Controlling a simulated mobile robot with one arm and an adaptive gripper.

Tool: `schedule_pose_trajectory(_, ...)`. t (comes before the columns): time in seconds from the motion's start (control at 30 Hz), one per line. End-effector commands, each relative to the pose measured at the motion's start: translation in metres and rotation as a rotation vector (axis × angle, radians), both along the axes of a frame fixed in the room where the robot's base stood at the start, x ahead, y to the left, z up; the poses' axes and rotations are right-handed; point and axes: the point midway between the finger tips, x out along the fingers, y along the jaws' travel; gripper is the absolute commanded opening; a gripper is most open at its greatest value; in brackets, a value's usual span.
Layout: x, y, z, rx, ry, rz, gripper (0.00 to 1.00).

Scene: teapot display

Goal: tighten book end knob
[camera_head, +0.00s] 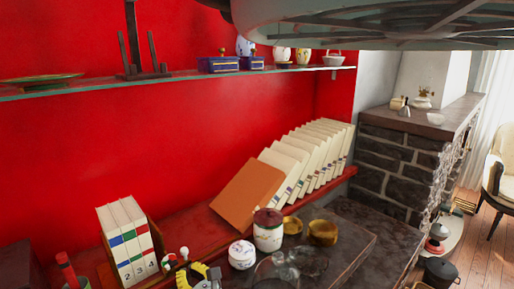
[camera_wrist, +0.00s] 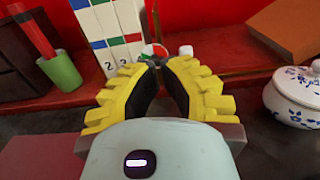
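A wooden book end (camera_head: 151,222) holds white volumes (camera_head: 128,243) with coloured bands and numbers at the lower left; they also show at the top of the wrist view (camera_wrist: 112,30). Small knobs, one pale and red (camera_head: 184,251), sit just right of the volumes. In the wrist view a whitish-green knob (camera_wrist: 147,54) and a white one (camera_wrist: 185,51) show beyond my fingertips. My gripper (camera_wrist: 161,64) has yellow fingers with black pads, parted with an empty gap between them. Its tips are close to the knobs; contact cannot be told. It shows partly in the head view (camera_head: 197,273).
A green cup (camera_wrist: 60,72) with a red stick stands left of my gripper. A white blue-patterned jar (camera_wrist: 295,95) stands at right. A lidded canister (camera_head: 268,232), brass bowls (camera_head: 322,232) and glassware (camera_head: 276,268) crowd the counter. An orange-brown book (camera_head: 247,193) leans on a row behind.

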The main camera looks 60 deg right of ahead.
Motion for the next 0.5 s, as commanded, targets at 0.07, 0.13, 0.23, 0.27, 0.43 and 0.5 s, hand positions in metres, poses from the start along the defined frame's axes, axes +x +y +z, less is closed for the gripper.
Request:
schedule_pose_trajectory(0.07,0.001,-0.002,0.0,0.002,-0.001,0.0,0.0)
schedule_pose_trajectory(0.13,0.003,-0.003,0.0,0.001,0.0,0.003,0.0)
schedule_pose_trajectory(0.23,0.006,-0.004,0.0,-0.001,0.001,0.006,0.0)
schedule_pose_trajectory(0.27,0.007,-0.004,0.0,-0.001,0.001,0.006,0.0)
schedule_pose_trajectory(0.43,0.018,-0.007,0.0,-0.002,0.0,0.007,0.0)
schedule_pose_trajectory(0.5,0.026,-0.008,0.0,-0.003,0.0,0.007,0.0)
